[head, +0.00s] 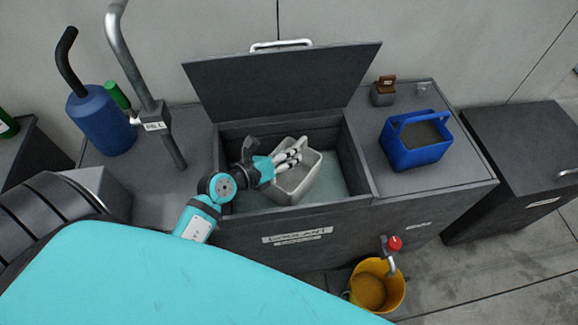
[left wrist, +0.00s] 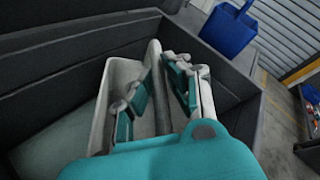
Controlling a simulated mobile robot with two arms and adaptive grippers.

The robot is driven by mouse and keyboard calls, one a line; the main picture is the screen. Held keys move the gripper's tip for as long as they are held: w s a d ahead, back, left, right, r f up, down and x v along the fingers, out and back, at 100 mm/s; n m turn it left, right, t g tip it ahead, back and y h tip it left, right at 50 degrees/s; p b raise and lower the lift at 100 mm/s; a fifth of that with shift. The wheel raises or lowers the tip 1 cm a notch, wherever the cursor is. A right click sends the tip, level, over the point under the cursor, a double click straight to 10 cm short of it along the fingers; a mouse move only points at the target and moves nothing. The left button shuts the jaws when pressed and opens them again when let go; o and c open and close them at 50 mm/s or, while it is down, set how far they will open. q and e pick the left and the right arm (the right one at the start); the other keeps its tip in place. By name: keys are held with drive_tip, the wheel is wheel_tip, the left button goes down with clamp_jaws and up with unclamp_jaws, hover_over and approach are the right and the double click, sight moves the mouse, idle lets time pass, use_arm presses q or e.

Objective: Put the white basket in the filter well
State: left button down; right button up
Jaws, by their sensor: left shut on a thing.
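The white basket (head: 305,180) is inside the open well (head: 352,163) of the grey coolant unit, over its pale floor. It sits slightly tilted, and I cannot tell whether it touches the floor. My left gripper (head: 297,152) reaches into the well from the left and is shut on the basket's handle. The fingers and hand hide part of the basket. My right gripper is not in view.
The raised lid (head: 285,82) stands open behind the well. A blue jug (head: 103,122) and a grey pipe (head: 137,62) stand left. A yellow bucket (head: 377,287) is below the red tap (head: 394,243).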

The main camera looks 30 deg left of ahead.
use_arm(q)
drive_tip(key=shift+f, duration=0.3)
drive_tip(key=shift+f+b, duration=0.65)
drive_tip(key=shift+f, duration=1.05)
drive_tip(key=c, duration=1.3)
unclamp_jaws()
drive_tip(key=shift+f, duration=0.1)
drive_tip(key=v, duration=1.2)
drive_tip(key=shift+r+b, duration=0.2)
drive_tip(key=shift+b, duration=0.2)
